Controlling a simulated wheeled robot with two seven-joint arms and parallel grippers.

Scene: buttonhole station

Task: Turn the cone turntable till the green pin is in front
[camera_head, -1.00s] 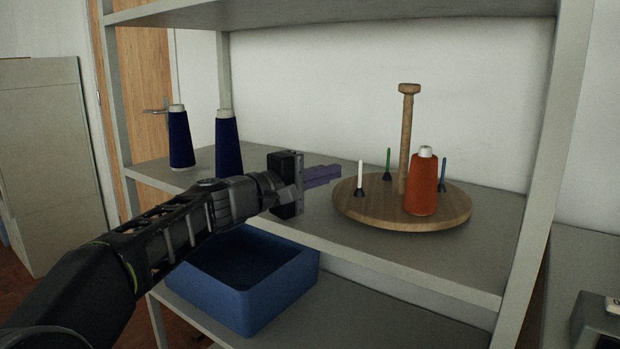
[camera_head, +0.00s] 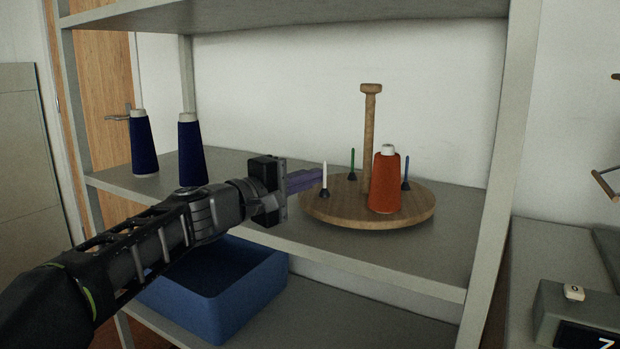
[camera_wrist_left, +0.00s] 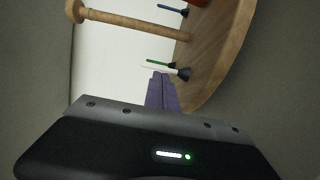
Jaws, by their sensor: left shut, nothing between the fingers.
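The round wooden turntable (camera_head: 345,217) with a central wooden post (camera_head: 369,140) sits on the middle shelf. An orange cone (camera_head: 386,182) stands on its front right part. The white pin (camera_head: 324,178) is at the front left, the green pin (camera_head: 351,163) at the back left, and the blue pin (camera_head: 406,170) at the back right. My left gripper (camera_head: 318,176) is shut and empty, its purple fingers at the turntable's left edge near the white pin. In the left wrist view the fingertips (camera_wrist_left: 160,78) point at the white pin (camera_wrist_left: 165,71); contact cannot be told. My right gripper is not in view.
Two dark blue cones (camera_head: 143,147) stand on the shelf at left. A blue bin (camera_head: 225,300) is on the lower shelf under my left arm. A shelf upright (camera_head: 497,170) stands right of the turntable, and another shelf (camera_head: 290,12) is above.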

